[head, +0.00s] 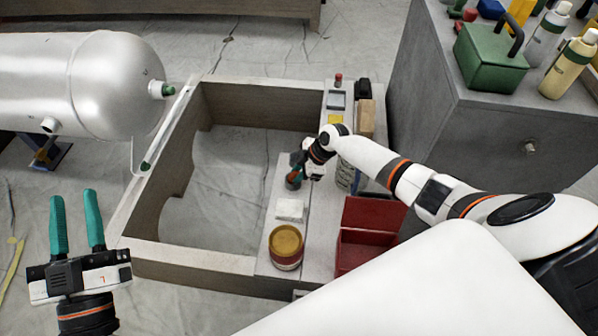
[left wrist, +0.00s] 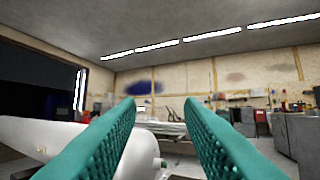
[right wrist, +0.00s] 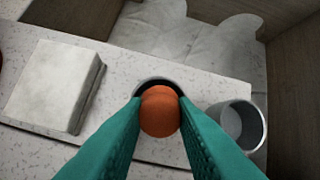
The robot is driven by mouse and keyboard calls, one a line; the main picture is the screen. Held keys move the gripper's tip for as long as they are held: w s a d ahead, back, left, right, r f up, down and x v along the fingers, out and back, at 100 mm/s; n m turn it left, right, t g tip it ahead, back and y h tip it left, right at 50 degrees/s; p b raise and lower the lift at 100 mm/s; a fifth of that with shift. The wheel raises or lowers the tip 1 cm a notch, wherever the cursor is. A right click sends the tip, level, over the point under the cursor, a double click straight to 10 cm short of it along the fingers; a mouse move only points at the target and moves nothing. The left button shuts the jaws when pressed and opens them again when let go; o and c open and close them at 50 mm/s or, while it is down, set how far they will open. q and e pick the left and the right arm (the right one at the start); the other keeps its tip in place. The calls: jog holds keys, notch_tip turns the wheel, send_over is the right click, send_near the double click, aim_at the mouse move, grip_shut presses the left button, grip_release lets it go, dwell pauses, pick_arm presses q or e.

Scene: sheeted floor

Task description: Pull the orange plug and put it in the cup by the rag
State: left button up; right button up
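The orange plug (right wrist: 159,112) shows in the right wrist view between the teal fingers of my right gripper (right wrist: 160,104). Both fingertips touch its sides, and a dark round opening in the speckled board shows behind it. I cannot tell how far the plug sits in the opening. The rag (head: 290,209), a folded white cloth, lies on the board; it also shows in the right wrist view (right wrist: 52,85). A tan-topped cup-like container (head: 286,246) stands beside the rag. A grey metal cup (right wrist: 241,126) stands on the plug's other side. My left gripper (head: 76,205) is open and empty, left of the frame.
A wooden frame (head: 190,254) surrounds a sheeted opening beside the board. A silver tank (head: 85,85) is at the upper left. A grey cabinet (head: 480,140) with a green box (head: 490,58) and bottles stands at the right.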

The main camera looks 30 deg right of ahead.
jog(key=o, duration=0.5)
pick_arm(q)
jog(key=s+a+f+g+y+p, duration=0.1)
jog(key=f+g+y+p, duration=0.1)
jog(key=f+g, duration=0.3)
jog(key=s+a+f+g+y+p, duration=0.2)
jog(key=f+g, duration=0.4)
jog(key=f, duration=0.4)
jog(key=shift+s+a+n, duration=0.2)
jog(key=shift+s+n, duration=0.05)
jog(key=shift+n, duration=0.05)
pick_arm(e)
jog(key=v, duration=1.2)
pick_arm(q)
jog(key=shift+f, duration=0.1)
pick_arm(e)
jog(key=shift+s, duration=0.1)
